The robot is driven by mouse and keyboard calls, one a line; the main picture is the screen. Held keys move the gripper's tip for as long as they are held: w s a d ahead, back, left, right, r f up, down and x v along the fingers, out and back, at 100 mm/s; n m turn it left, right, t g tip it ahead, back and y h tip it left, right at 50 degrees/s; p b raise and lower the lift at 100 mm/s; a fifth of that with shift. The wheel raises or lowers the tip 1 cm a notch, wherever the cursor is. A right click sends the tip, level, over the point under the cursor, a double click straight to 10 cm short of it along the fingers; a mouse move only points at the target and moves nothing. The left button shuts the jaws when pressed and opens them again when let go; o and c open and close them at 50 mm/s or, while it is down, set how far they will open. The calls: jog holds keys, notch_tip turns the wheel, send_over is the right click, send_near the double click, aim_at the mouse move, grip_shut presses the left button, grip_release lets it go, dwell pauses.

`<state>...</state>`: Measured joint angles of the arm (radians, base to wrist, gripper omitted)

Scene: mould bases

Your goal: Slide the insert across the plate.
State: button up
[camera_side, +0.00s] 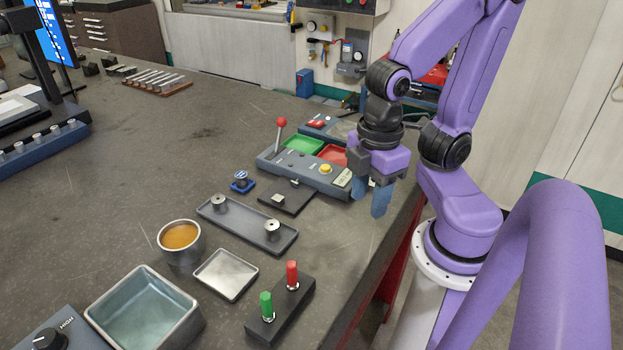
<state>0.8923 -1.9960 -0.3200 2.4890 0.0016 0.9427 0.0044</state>
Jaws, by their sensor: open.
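A flat black plate (296,204) lies on the bench near the middle of the picture. A small pale block (278,199), which looks like the insert, sits on its left part. A second small dark piece shows near the plate's far edge; its shape is too small to tell. My gripper (370,202) is open and empty, with blue fingers pointing down. It hangs to the right of the plate, near the bench's right edge, apart from the plate and the block.
A control box (318,178) with a red-knobbed lever stands just behind the plate. A grey tray (236,225) with two metal posts lies in front, and a blue piece (241,183) to the left. A block with green and red pegs (283,312) stands nearer. The bench's left middle is clear.

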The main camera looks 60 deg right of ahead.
jog(key=r, duration=0.5)
jog(key=shift+w+a, duration=0.1)
jog(key=shift+w, duration=0.1)
grip_shut()
jog(key=w+d+r+m+g+h, duration=0.1)
jog(key=w+d+m, duration=0.35)
jog(key=w, duration=0.65)
jog(key=w+d+r+m, duration=0.1)
jog(key=w+d+m, duration=0.3)
jog(key=w, duration=0.8)
jog(key=w+d+f+m+g, duration=0.1)
jog(key=w+d+m, duration=0.1)
jog(key=d, duration=1)
jog(key=w+d+f+m, duration=0.2)
jog(key=d, duration=1.1)
jog(key=shift+y, duration=0.3)
jog(key=f, duration=0.6)
jog(key=shift+s+d, duration=0.2)
jog(key=shift+s, duration=0.05)
jog(key=shift+s+f, duration=0.2)
jog(key=shift+f, duration=0.15)
jog(key=s, duration=0.7)
jog(key=s+f, duration=0.1)
jog(key=s, duration=0.3)
jog(key=shift+s, duration=0.35)
jog(key=shift+a+f, duration=0.1)
jog(key=shift+f, duration=0.3)
